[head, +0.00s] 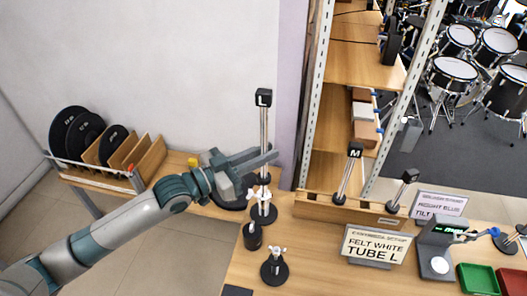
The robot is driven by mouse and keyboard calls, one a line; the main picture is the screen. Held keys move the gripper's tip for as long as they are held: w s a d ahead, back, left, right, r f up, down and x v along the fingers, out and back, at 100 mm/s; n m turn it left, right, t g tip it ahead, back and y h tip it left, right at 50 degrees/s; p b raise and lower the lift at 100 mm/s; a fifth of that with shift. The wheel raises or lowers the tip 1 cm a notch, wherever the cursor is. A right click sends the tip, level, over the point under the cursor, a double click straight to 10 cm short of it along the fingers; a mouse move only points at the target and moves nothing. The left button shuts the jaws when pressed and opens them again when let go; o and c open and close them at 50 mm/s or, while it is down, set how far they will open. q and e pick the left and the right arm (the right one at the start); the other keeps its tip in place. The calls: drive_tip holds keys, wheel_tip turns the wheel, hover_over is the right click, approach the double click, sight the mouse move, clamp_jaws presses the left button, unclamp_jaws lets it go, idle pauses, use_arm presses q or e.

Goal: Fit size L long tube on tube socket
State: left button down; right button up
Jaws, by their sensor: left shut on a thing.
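The size L long tube (263,124) is a slim upright chrome tube with a black cap (263,97) marked L. My left gripper (261,161) reaches in from the left and is shut on the tube about midway. Below the gripper, a tube socket with a wing screw and a round black base (264,214) stands on the table, in line with the tube. I cannot tell whether the tube's lower end is inside it. A second black base with a wing screw (274,270) stands nearer, with nothing on top. My right gripper is not in view.
Tubes marked M (355,150) and a shorter one (409,176) lean in a wooden rack (320,207). A sign (376,245) reads FELT WHITE, TUBE L. Green (478,279) and red trays stand right.

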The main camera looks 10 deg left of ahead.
sight(263, 177)
use_arm(q)
drive_tip(key=shift+f+b, duration=0.4)
drive_tip(key=shift+f, duration=0.35)
drive_tip(key=shift+f+b, duration=0.4)
drive_tip(key=shift+f, duration=0.25)
drive_tip(key=c, duration=1.6)
unclamp_jaws()
drive_tip(key=shift+c, duration=0.2)
drive_tip(key=shift+f, duration=0.1)
